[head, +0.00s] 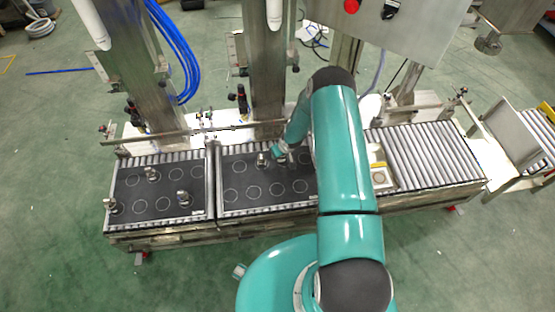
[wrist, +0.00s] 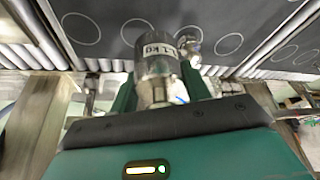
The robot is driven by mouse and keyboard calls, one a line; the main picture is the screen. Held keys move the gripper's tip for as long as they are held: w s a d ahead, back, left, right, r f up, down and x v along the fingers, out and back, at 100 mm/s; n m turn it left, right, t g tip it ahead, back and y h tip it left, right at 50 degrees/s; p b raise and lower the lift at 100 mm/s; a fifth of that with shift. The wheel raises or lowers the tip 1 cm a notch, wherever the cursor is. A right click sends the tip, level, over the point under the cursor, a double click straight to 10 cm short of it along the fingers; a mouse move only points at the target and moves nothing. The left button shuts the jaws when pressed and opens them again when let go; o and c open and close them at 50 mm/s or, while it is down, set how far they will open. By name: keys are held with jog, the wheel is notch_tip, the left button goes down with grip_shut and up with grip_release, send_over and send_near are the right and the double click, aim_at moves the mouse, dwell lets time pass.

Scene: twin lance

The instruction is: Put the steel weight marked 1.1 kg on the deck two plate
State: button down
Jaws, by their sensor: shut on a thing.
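My gripper (wrist: 160,88) is shut on a steel weight (wrist: 156,62), a shiny cylinder between its two dark fingers in the wrist view. A white label faces the camera, but its print looks turned over and is hard to read. In the head view my gripper (head: 280,153) is low over the middle black plate (head: 237,201). A small steel weight (head: 262,160) stands just left of it there. Several other weights, one of them (head: 151,174) at the back, stand on the left black plate (head: 135,190). I cannot read which plate is deck two.
Both plates carry printed circles, many of them bare. Another steel piece (wrist: 188,38) is close behind the held weight. A rail (head: 175,137) and steel columns (head: 265,75) stand behind the plates. A yellow-edged tray (head: 390,183) and bare rollers (head: 440,155) lie to the right.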

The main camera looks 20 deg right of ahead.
jog(key=w+d+f, duration=0.1)
jog(key=f, duration=0.1)
jog(key=w+d+f, duration=0.1)
jog(key=w, duration=0.1)
jog(key=w+d+f, duration=0.1)
jog(key=f, duration=0.1)
jog(key=shift+w+f, duration=0.25)
jog(key=shift+f, duration=0.1)
jog(key=shift+w+f, duration=0.1)
jog(key=shift+f, duration=1.5)
jog(key=shift+f, duration=0.15)
jog(key=c, duration=0.7)
grip_release()
jog(key=shift+f, duration=0.1)
